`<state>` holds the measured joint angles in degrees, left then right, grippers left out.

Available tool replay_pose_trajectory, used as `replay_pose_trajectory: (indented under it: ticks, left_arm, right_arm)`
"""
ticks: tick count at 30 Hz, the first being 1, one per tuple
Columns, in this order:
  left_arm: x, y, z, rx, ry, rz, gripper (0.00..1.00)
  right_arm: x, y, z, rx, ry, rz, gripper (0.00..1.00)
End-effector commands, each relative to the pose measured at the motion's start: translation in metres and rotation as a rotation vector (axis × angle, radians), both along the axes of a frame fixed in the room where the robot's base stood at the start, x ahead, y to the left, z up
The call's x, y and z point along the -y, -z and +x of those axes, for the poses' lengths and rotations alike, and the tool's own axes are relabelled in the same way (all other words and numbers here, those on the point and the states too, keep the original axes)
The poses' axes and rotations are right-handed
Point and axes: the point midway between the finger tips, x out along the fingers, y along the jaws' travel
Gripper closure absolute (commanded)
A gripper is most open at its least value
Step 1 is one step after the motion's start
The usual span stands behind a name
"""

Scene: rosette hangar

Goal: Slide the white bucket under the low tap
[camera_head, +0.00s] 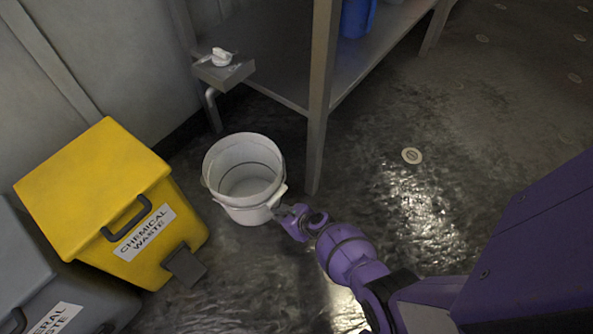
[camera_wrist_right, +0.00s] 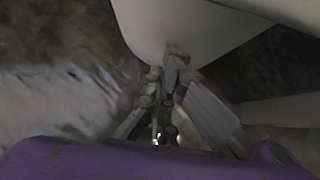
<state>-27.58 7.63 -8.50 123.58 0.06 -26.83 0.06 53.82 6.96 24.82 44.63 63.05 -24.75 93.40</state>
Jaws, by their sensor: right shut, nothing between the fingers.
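The white bucket (camera_head: 238,212) stands upright and open on the floor, and its inside looks empty. The bucket stands nearer to me than the tap. My right gripper (camera_head: 284,214) is shut with nothing in it, at the bucket's near right side by its white handle grip. In the right wrist view, the shut fingers (camera_wrist_right: 172,58) overlap the bucket's wall (camera_wrist_right: 190,22); I cannot tell if they touch. My left gripper is out of view.
A yellow chemical waste bin (camera_head: 95,185) stands close left of the bucket, its pedal sticking out. A grey bin (camera_head: 40,275) is beside it. A metal table's leg (camera_head: 319,120) rises just behind and right of the bucket. The floor to the right is open, with a round drain cover (camera_head: 412,155).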

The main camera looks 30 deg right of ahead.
Motion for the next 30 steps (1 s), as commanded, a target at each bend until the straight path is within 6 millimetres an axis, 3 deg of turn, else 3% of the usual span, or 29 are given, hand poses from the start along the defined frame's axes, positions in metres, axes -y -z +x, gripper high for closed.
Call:
replay_pose_trajectory:
  ticks: [1, 6, 12, 23, 30]
  left_arm:
    - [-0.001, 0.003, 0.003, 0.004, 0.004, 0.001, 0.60]
    - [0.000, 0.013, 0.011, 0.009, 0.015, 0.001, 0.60]
    - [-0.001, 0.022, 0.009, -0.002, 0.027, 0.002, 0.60]
    - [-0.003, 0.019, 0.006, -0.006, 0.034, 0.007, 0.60]
    - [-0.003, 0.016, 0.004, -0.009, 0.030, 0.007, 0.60]
  right_arm:
    - [-0.008, -0.001, 0.019, 0.005, -0.001, 0.004, 1.00]
    - [-0.027, 0.001, 0.064, 0.006, -0.003, 0.002, 1.00]
    - [-0.040, 0.000, 0.094, 0.004, -0.001, 0.003, 1.00]
    - [-0.041, -0.003, 0.099, 0.007, -0.002, 0.002, 1.00]
    - [-0.043, -0.003, 0.092, 0.004, -0.002, 0.003, 1.00]
